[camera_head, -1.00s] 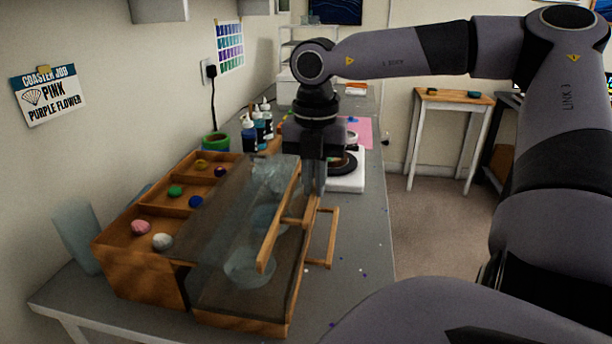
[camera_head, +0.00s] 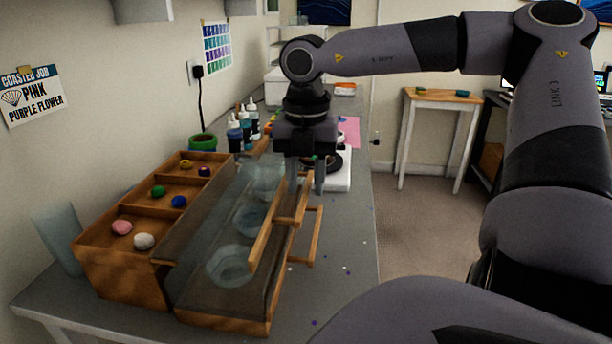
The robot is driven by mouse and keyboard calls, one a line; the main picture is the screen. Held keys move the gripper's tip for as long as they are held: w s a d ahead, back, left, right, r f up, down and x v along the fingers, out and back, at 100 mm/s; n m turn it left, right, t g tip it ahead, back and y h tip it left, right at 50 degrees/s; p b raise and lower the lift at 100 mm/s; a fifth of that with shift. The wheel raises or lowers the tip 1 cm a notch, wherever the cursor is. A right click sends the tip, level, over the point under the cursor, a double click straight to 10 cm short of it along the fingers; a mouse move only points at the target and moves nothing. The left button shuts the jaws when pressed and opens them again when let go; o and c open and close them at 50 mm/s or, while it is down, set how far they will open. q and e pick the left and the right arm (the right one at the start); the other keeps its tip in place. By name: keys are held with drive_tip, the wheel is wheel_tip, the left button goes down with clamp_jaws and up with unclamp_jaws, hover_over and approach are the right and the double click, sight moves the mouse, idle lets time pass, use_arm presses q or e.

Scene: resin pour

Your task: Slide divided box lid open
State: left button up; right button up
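The wooden divided box (camera_head: 125,272) stands on the grey bench. Its left row of compartments is uncovered and holds small coloured stones, such as a pink one (camera_head: 122,228) and a white one (camera_head: 144,241). The see-through lid (camera_head: 205,225) lies over the right part, and clear round bowls (camera_head: 230,264) show through or beside it. A wooden handle bar (camera_head: 268,240) runs along the lid's right side. My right gripper (camera_head: 306,180) points down at the far end of this bar, its fingers apart. Whether they touch the bar is unclear. My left gripper is out of view.
Dropper bottles (camera_head: 240,130) and a green-rimmed pot (camera_head: 203,143) stand behind the box. A white device (camera_head: 340,180) is behind my gripper. A translucent cylinder (camera_head: 58,238) stands at the left. The bench's right strip is mostly clear, with small specks.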

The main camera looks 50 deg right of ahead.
drive_tip(key=shift+r, duration=3.6)
drive_tip(key=shift+s, duration=0.1)
